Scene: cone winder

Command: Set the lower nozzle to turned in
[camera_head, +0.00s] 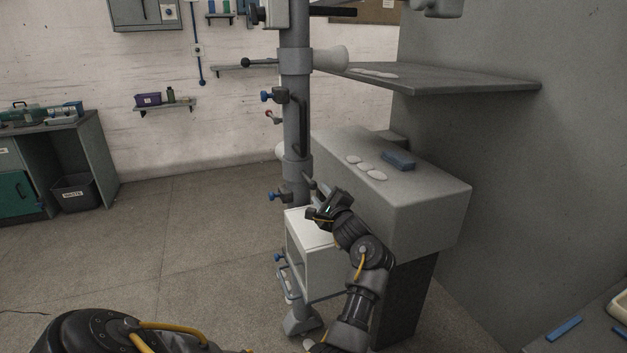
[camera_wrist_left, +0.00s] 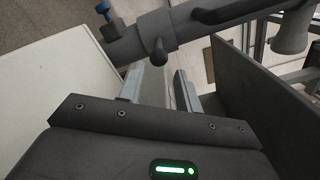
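The lower nozzle (camera_head: 281,151) is a pale cone on a collar (camera_head: 298,170) around the grey upright post. It points to the back left, away from the grey machine box. Its handle (camera_head: 311,184) comes off the collar towards the front right. My left gripper (camera_head: 323,206) is close to this handle; the head view does not show whether they touch. In the left wrist view my left gripper (camera_wrist_left: 166,80) has its fingers apart. A dark round knob end (camera_wrist_left: 158,50) shows just ahead of the gap. My right gripper is not in view.
The upper nozzle (camera_head: 330,58) points right, over a grey shelf (camera_head: 440,80). Blue-knobbed clamps (camera_head: 275,96) stick out left of the post. The machine box (camera_head: 420,195) stands right of the post. A white box (camera_head: 305,228) is below the gripper.

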